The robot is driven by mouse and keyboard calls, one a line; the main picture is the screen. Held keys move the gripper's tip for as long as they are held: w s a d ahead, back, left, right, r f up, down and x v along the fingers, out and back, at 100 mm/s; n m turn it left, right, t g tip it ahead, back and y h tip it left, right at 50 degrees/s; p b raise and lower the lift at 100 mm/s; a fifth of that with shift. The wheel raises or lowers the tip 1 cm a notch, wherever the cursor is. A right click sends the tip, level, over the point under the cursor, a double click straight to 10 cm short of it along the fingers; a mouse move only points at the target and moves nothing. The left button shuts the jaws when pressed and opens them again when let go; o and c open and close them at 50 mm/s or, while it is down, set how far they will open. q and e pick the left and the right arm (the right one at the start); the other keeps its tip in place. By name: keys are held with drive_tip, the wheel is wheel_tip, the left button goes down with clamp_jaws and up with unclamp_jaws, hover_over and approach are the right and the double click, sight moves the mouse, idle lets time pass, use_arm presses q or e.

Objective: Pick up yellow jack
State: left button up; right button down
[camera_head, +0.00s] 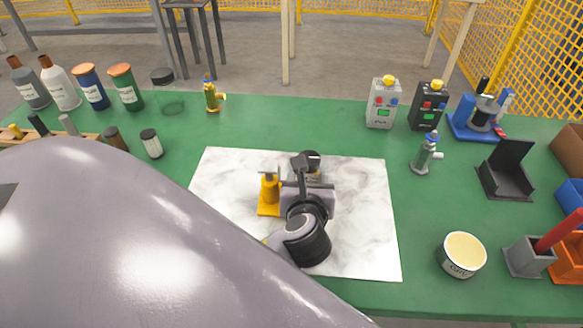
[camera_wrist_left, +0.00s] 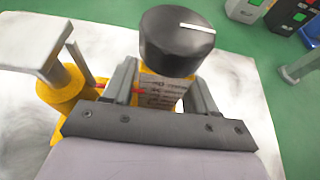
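The yellow jack (camera_head: 268,195) stands upright on the white marbled mat (camera_head: 230,235), with a square yellow base and grey top plate. In the left wrist view its yellow cylinder (camera_wrist_left: 65,88) and grey plate show beside the outer side of one finger. My left gripper (camera_head: 308,192) is low over the mat, right of the cylinder. In the wrist view, its fingers (camera_wrist_left: 162,95) are spread on either side of a labelled yellow body with a black knob (camera_wrist_left: 178,40). Whether they press on it, and whether this body joins the jack, is unclear. My right gripper is out of view.
Several bottles (camera_head: 125,88) stand at the back left. Grey and black control boxes (camera_head: 383,103), a grey valve-like fitting (camera_head: 425,155), a black stand (camera_head: 505,172) and a round tub (camera_head: 461,255) are to the right. The mat's right part is clear.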

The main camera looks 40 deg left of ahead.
use_arm(q)
clamp_jaws()
drive_tip(key=shift+r, duration=0.1)
